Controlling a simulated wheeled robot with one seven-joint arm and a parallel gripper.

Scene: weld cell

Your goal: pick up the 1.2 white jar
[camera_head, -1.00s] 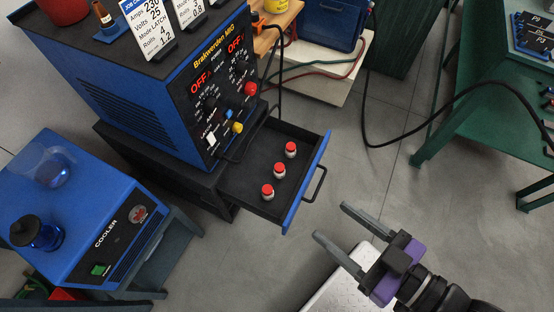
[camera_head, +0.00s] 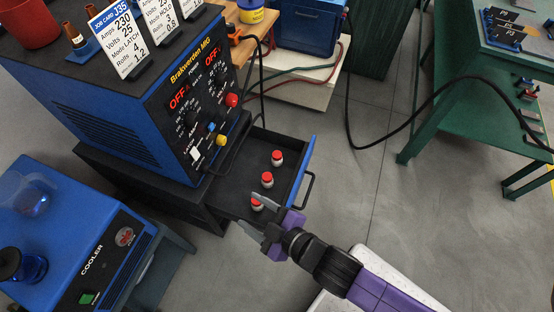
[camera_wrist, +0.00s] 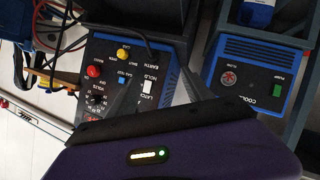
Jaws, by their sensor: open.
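Three small white jars with red lids stand in a row in the open drawer (camera_head: 243,172) in the head view: a far jar (camera_head: 277,158), a middle jar (camera_head: 267,180) and a near jar (camera_head: 257,205). Their markings are too small to read, so I cannot tell which is the 1.2 jar. My gripper (camera_head: 248,211) is open at the drawer's near end, with its upper finger overlapping the near jar in the picture. I cannot tell whether it touches. In the wrist view my open fingers (camera_wrist: 158,92) point toward the machine front; no jar shows there.
The blue welder (camera_head: 195,110) stands above the drawer, with job cards (camera_head: 122,45) on top. The drawer's blue front (camera_head: 299,180) and handle rise beside my gripper. A blue cooler (camera_head: 75,225) stands at left. A cable (camera_head: 420,115) crosses toward the green table (camera_head: 480,110).

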